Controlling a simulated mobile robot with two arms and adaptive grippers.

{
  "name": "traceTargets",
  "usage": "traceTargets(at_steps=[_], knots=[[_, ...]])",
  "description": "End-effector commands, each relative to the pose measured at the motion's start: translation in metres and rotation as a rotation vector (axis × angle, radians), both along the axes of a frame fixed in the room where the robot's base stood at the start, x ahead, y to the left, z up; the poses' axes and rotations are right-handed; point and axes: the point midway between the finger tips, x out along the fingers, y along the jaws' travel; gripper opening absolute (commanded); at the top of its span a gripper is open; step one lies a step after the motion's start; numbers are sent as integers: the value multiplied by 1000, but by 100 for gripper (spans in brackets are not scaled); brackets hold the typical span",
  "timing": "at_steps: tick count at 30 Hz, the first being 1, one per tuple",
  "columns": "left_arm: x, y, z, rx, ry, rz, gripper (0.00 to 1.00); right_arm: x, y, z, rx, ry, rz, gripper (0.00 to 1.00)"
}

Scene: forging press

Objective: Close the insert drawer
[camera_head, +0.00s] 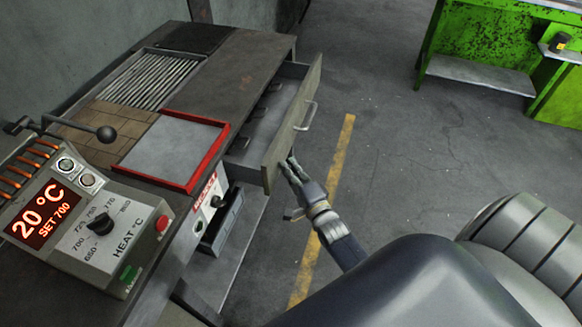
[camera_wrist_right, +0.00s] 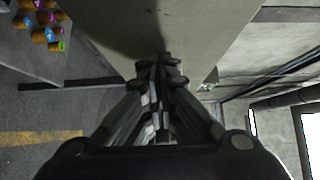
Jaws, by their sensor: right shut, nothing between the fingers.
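The insert drawer (camera_head: 290,128) stands pulled out from the workbench in the head view, with a grey front panel and a bar handle (camera_head: 306,115). Dark inserts (camera_head: 258,112) lie inside it. My right gripper (camera_head: 291,161) is shut and empty, with its fingertips at the outer face of the drawer front, near its lower end. In the right wrist view the shut fingers (camera_wrist_right: 160,62) point at a plain panel (camera_wrist_right: 185,25), close to it or touching; I cannot tell which. My left gripper is not in view.
The bench top holds a red-rimmed tray (camera_head: 178,150) and a grate (camera_head: 152,78). A heater control panel (camera_head: 85,222) stands at front left. A green machine (camera_head: 490,45) is at the far right. Open floor (camera_head: 385,130) lies right of the drawer, with a yellow line.

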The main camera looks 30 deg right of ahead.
Motion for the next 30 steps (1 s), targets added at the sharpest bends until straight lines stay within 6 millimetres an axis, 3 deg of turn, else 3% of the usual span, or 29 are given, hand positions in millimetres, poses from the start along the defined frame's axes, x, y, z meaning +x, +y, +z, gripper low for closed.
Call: traceTargets(at_steps=[12, 15, 30], knots=[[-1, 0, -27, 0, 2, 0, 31, 79, 67, -2, 7, -7, 1, 0], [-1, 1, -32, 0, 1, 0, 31, 91, 78, -2, 5, -3, 1, 0], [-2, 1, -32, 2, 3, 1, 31, 98, 84, 3, 2, -6, 3, 0]])
